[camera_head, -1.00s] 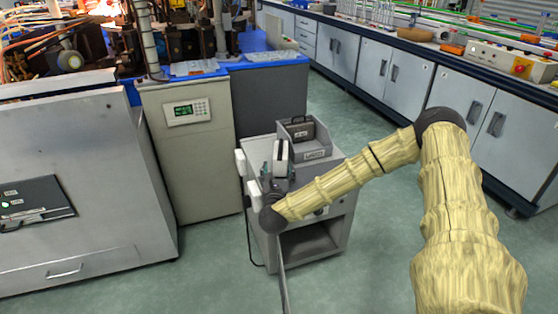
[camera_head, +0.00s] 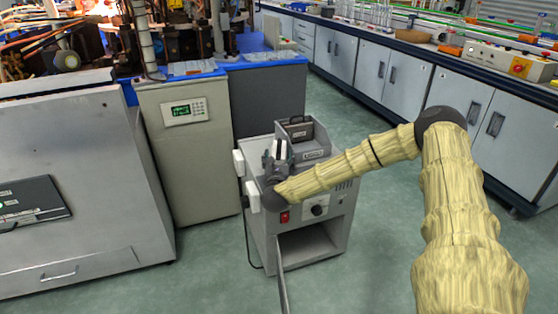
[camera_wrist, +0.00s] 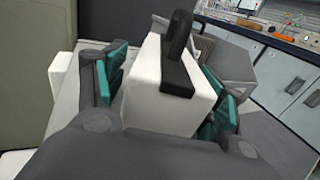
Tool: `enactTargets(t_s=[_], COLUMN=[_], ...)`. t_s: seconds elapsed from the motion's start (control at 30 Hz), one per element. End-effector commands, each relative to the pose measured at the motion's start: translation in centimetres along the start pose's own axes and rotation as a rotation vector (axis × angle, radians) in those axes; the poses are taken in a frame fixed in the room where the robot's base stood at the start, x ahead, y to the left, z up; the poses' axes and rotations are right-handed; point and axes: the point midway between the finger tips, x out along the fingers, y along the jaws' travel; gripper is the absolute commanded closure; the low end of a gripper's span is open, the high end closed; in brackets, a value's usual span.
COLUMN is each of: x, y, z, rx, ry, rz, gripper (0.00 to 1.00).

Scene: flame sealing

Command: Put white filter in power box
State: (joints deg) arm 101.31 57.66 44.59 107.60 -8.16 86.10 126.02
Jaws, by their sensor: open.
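The white filter, a white block (camera_wrist: 146,92) with a black handle (camera_wrist: 179,62) on top, stands between my gripper's two teal-padded fingers (camera_wrist: 166,92) in the wrist view. Some space shows between the pads and its sides, so the fingers are open around it. In the head view my gripper (camera_head: 277,155) is over the top of a grey unit (camera_head: 318,228) with a red switch and a knob, and mostly hides the filter. I cannot tell for certain which thing is the power box.
A grey open bin (camera_head: 316,148) with a label and a dark piece inside sits at the back of the unit's top. White parts (camera_head: 252,196) stick out on its left side. A beige cabinet (camera_head: 188,150) stands close on the left. Floor is free to the right.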

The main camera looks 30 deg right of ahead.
Motion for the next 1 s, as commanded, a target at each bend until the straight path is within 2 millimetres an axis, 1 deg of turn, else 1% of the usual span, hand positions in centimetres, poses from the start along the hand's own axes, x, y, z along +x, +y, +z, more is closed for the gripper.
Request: enactTargets(t_s=[0.07, 0.1, 0.37, 0.4, 0.43, 0.47, 0.67, 0.77, 0.87, 1.0], x=[0.0, 0.0, 0.0, 0.0, 0.0, 0.0, 0.0, 0.0, 0.0, 0.0], y=[0.0, 0.0, 0.0, 0.0, 0.0, 0.0, 0.0, 0.0, 0.0, 0.0], z=[0.0, 0.0, 0.0, 0.0, 0.0, 0.0, 0.1, 0.7, 1.8, 4.1], rx=[0.0, 0.0, 0.0, 0.0, 0.0, 0.0, 0.0, 0.0, 0.001, 0.002], ry=[0.0, 0.0, 0.0, 0.0, -0.001, -0.001, -0.001, -0.001, -0.002, -0.003], rz=[0.0, 0.0, 0.0, 0.0, 0.0, 0.0, 0.0, 0.0, 0.0, 0.0], gripper=[0.3, 0.32, 0.8, 0.83, 0.83, 0.87, 0.87, 0.87, 0.87, 0.87])
